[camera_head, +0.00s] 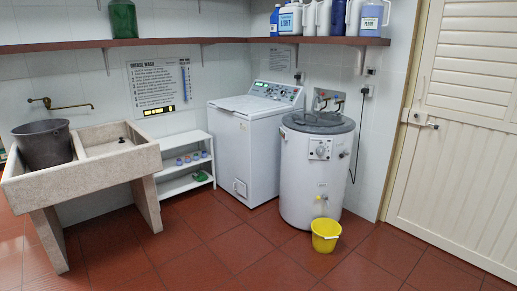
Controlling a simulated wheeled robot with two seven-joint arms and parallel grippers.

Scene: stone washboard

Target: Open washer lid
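A white top-loading washer (245,150) stands against the back wall, right of the middle of the head view. Its flat top lid (248,105) is shut, with a control panel (276,92) along the rear edge. A round white tub machine (317,170) with a dark grey lid (318,122) and a front dial stands just to the right and slightly in front; its lid also looks shut. The task does not say which of the two machines is meant. Neither of my grippers is in view.
A stone washboard sink (110,160) with a dark bucket (45,143) is at left. A low white shelf (185,170) stands between sink and washer. A yellow bucket (326,236) sits on the floor before the tub. A wall shelf (170,42) runs above. Red tiled floor is clear in front.

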